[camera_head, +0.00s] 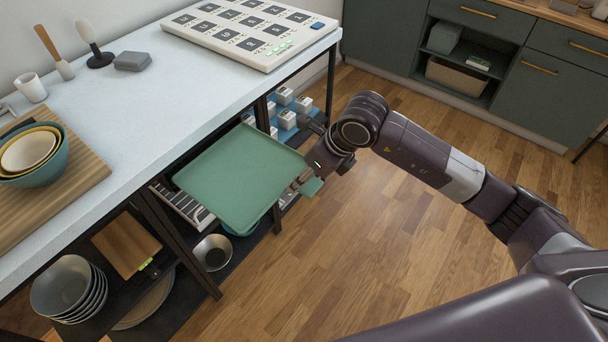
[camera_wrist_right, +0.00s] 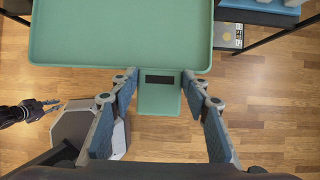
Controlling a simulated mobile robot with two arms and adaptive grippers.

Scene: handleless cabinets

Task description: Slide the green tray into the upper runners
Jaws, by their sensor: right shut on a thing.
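My right gripper (camera_wrist_right: 160,78) is shut on this tab, one finger on each side; in the head view the right gripper (camera_head: 312,178) is at the tray's right edge. The upper runners are hidden, so I cannot tell whether the tray touches them. My left gripper (camera_wrist_right: 45,106) shows small at the left; its opening is unclear.
The black frame legs (camera_head: 178,240) stand beside the tray. A metal bowl (camera_head: 212,252) sits low, below the green tray. The wooden floor (camera_head: 330,260) in front is clear.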

